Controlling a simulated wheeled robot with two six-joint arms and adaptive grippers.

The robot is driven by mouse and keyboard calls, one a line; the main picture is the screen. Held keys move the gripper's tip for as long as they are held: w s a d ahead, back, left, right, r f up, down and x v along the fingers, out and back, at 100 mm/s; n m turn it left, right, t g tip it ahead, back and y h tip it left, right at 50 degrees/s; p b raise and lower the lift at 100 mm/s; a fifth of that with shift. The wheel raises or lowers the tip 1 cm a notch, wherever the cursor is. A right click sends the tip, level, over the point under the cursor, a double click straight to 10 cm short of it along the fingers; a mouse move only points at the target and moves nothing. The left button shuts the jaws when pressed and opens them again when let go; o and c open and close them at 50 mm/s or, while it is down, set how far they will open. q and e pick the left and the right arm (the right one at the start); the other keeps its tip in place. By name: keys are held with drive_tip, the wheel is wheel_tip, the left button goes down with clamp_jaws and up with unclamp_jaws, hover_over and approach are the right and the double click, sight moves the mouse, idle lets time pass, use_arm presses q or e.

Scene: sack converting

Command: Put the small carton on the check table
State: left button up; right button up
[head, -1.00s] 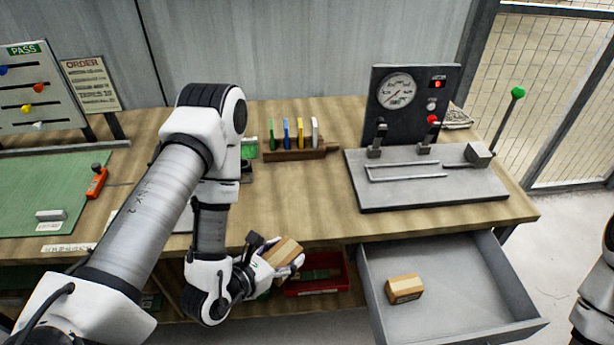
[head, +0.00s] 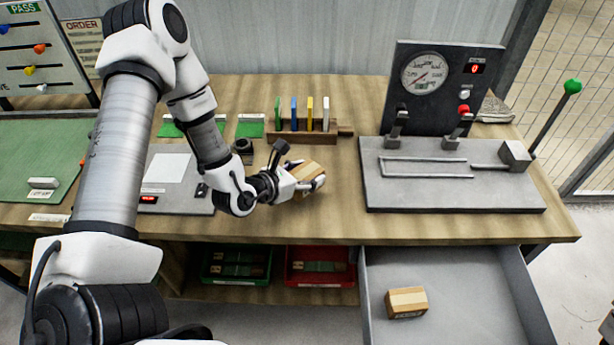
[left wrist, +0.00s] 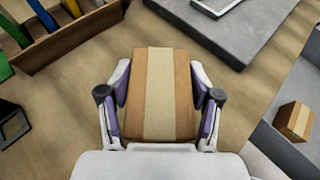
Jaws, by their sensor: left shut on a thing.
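A small brown carton (head: 305,171) with a pale tape band is held in my left gripper (head: 306,183), over the wooden table (head: 340,220). In the left wrist view the carton (left wrist: 160,95) sits between the two fingers, which press on its sides. I cannot tell whether its underside touches the tabletop. A second, similar carton (head: 406,302) lies in the open grey drawer below the table; this carton also shows in the left wrist view (left wrist: 295,121). My right gripper is not in view.
A grey press fixture with gauge (head: 455,185) stands right of the held carton. A rack of coloured tags (head: 302,130) stands behind it. A grey scale plate (head: 170,180) lies left. Green (head: 235,279) and red bins (head: 320,281) sit below. Bare wood lies around the carton.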

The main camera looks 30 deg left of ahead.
sight(305, 176)
use_arm(q)
drive_tip(key=shift+w+a+r, duration=0.15)
drive_tip(key=shift+w+a, duration=0.6)
drive_tip(key=shift+a, duration=0.2)
drive_tip(key=f, duration=0.2)
drive_tip(key=f+p, duration=0.1)
drive_tip(key=f, duration=0.1)
drive_tip(key=shift+w+d, duration=0.1)
drive_tip(key=shift+w, duration=0.15)
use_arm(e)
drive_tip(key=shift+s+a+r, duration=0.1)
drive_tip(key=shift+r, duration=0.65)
use_arm(q)
drive_tip(key=shift+s, duration=0.1)
drive_tip(key=o, duration=1.4)
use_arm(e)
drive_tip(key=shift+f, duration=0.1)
